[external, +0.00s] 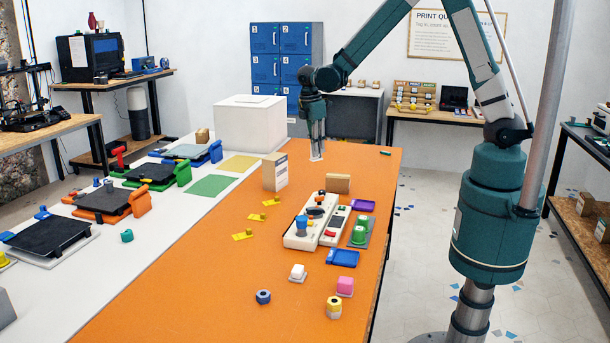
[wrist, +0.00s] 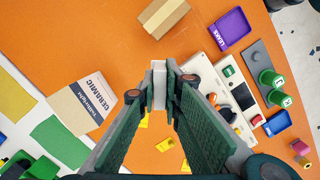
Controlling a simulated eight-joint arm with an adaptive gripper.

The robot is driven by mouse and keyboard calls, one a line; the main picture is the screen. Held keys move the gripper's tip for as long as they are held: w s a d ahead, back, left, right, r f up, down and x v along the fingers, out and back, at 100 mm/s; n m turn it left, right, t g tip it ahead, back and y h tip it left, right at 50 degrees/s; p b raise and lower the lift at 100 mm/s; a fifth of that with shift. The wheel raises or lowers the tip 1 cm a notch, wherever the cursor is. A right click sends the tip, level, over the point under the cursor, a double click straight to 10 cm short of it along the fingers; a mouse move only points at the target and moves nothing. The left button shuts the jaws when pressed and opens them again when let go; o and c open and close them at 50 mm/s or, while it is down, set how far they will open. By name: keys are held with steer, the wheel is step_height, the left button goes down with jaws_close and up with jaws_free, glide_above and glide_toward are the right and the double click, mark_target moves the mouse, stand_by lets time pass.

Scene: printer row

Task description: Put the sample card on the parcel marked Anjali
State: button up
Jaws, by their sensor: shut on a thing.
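My gripper (external: 316,148) is above the far part of the orange table, fingers pointing down. It is shut on a thin white piece (wrist: 159,84), which looks like the sample card; its face and any print cannot be read. Its lower end also shows below the fingers in the external view (external: 316,158). No name Anjali is readable in either view. A brown box (external: 338,183) lies on the orange table; it also shows in the wrist view (wrist: 163,17), apart from the fingertips. A taller carton (external: 276,172) stands to its left; its label reads CERAMIC in the wrist view (wrist: 80,103).
A white panel with switches (external: 303,228), a purple tray (external: 362,205), a blue tray (external: 342,257) and green pots (external: 359,232) are nearer the camera. Yellow tags (external: 256,217) lie left of them. A white box (external: 249,124) stands back left. The orange surface around the gripper is clear.

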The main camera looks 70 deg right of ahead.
steer(key=s+d+m, duration=0.1)
steer(key=s+d, duration=0.7)
steer(key=shift+d+r+p, duration=0.35)
steer(key=shift+r+p, duration=0.05)
steer(key=shift+p, duration=0.05)
steer(key=shift+w, duration=0.1)
glide_toward(340, 175)
steer(key=shift+d+r, duration=0.1)
steer(key=shift+d, duration=0.25)
steer(key=shift+f, duration=2.1)
steer(key=shift+f, duration=0.15)
steer(key=o, duration=0.7)
